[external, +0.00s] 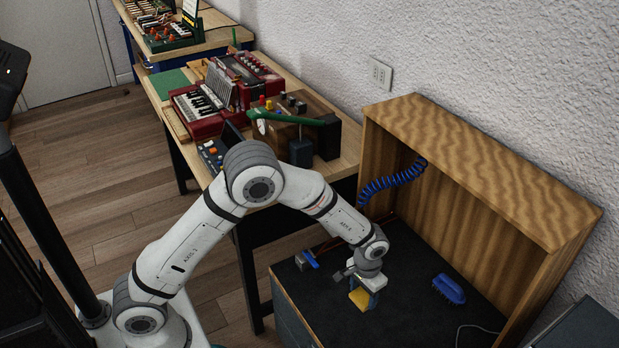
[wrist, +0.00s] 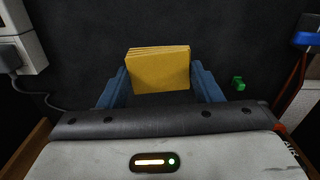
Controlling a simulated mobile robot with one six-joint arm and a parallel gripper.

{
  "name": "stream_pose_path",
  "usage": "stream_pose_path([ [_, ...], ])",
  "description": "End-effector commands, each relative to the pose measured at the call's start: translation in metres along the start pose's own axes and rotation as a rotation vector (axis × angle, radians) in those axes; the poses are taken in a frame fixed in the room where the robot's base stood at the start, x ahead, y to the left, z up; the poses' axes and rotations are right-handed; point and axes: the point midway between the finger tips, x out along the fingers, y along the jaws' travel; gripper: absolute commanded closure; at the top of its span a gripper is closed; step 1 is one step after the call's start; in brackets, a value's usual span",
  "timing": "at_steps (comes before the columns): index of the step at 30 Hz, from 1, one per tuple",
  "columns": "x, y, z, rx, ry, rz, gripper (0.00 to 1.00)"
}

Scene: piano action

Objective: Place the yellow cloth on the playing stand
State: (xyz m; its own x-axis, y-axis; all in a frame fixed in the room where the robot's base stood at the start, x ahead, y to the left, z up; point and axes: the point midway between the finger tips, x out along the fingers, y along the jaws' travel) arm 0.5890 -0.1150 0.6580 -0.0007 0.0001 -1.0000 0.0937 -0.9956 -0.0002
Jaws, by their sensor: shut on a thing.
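The yellow cloth (wrist: 158,70), a folded stack of thin layers, is between the two blue fingers of my gripper (wrist: 158,88) in the wrist view. My gripper is shut on it. In the external view the cloth (external: 359,299) shows below my gripper (external: 366,287), low over the dark bench top (external: 335,318) in front of the wooden hood. I cannot tell whether the cloth touches the bench. I cannot tell which thing is the playing stand; a red keyboard instrument (external: 201,108) and a red accordion-like box (external: 249,75) sit on the long wooden table.
A wooden hood (external: 480,165) rises behind the bench. A blue brush (external: 448,289) lies right of my gripper, a blue-handled tool (external: 308,259) left. A blue coiled hose (external: 393,182) hangs inside the hood. A green arm-like part (external: 290,118) stands near the table's close end.

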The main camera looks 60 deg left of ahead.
Motion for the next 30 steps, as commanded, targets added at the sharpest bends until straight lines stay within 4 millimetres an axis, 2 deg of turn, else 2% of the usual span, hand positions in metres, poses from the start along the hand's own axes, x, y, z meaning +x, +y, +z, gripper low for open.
stream_pose_path([
  [5,-0.009,-0.011,-0.003,-0.023,0.002,0.000,0.63],
  [8,-0.023,-0.037,-0.007,-0.076,0.003,0.001,0.63],
  [11,-0.045,-0.078,-0.011,-0.162,0.003,0.001,0.63],
  [14,-0.070,-0.128,-0.011,-0.265,0.003,0.001,0.63],
  [20,-0.118,-0.226,0.003,-0.476,0.003,0.000,0.63],
  [24,-0.151,-0.292,0.025,-0.626,0.003,0.000,0.63],
  [26,-0.166,-0.320,0.037,-0.691,0.003,0.000,0.63],
  [30,-0.199,-0.379,0.072,-0.842,0.003,0.000,0.63],
])
